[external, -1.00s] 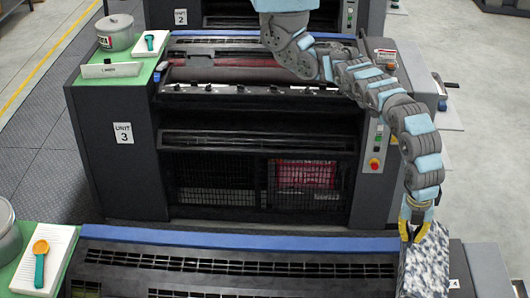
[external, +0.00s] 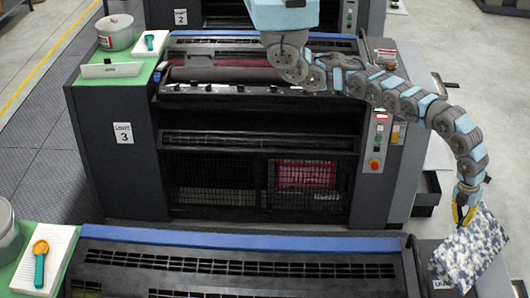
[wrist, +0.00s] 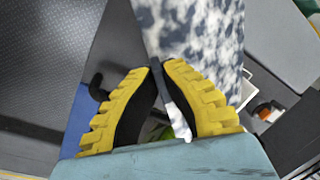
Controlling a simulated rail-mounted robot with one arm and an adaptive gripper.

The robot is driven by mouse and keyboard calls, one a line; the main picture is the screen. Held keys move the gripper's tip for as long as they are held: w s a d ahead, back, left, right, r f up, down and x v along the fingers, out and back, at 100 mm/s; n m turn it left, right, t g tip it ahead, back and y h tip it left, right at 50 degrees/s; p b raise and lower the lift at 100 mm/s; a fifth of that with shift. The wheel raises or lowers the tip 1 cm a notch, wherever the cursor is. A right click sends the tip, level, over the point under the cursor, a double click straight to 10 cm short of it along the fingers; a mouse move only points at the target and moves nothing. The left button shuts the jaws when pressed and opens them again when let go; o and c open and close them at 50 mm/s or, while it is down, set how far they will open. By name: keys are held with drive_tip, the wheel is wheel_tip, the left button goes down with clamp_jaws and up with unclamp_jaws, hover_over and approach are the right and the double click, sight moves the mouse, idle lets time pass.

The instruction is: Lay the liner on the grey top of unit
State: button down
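The liner is a flat sheet (external: 470,250) speckled in blue, grey and white. It hangs tilted from my gripper (external: 464,212) over the right end of the nearest unit. In the wrist view, my yellow-ridged gripper (wrist: 160,66) is shut on the near edge of the liner (wrist: 205,30), which extends away beyond the fingertips. The right end of the nearest unit has a grey surface (external: 497,278), partly hidden behind the liner. Unit 3 (external: 123,133) stands beyond it, with a grey top section (external: 405,62) at its right end.
A blue bar (external: 240,240) runs along the nearest unit's far edge. A notepad with a teal-handled orange scoop (external: 40,262) and a tub (external: 5,235) stand at its left. A dark open tray (external: 427,195) projects from unit 3's right side. Floor is clear at far right.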

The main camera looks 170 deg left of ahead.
wheel_tip(320, 180, down, 8)
drive_tip(key=shift+d+r+p, duration=0.1)
drive_tip(key=shift+d+p, duration=0.05)
drive_tip(key=shift+p, duration=0.35)
drive_tip(key=c, duration=1.2)
unclamp_jaws()
drive_tip(key=shift+c, duration=0.2)
drive_tip(key=shift+r, duration=0.1)
wheel_tip(320, 180, up, 11)
drive_tip(key=s+b, duration=0.1)
drive_tip(key=shift+s+d, duration=0.15)
drive_tip(key=shift+d, duration=0.1)
drive_tip(key=shift+o, duration=0.7)
drive_tip(key=shift+d+r, duration=0.1)
drive_tip(key=shift+r, duration=0.3)
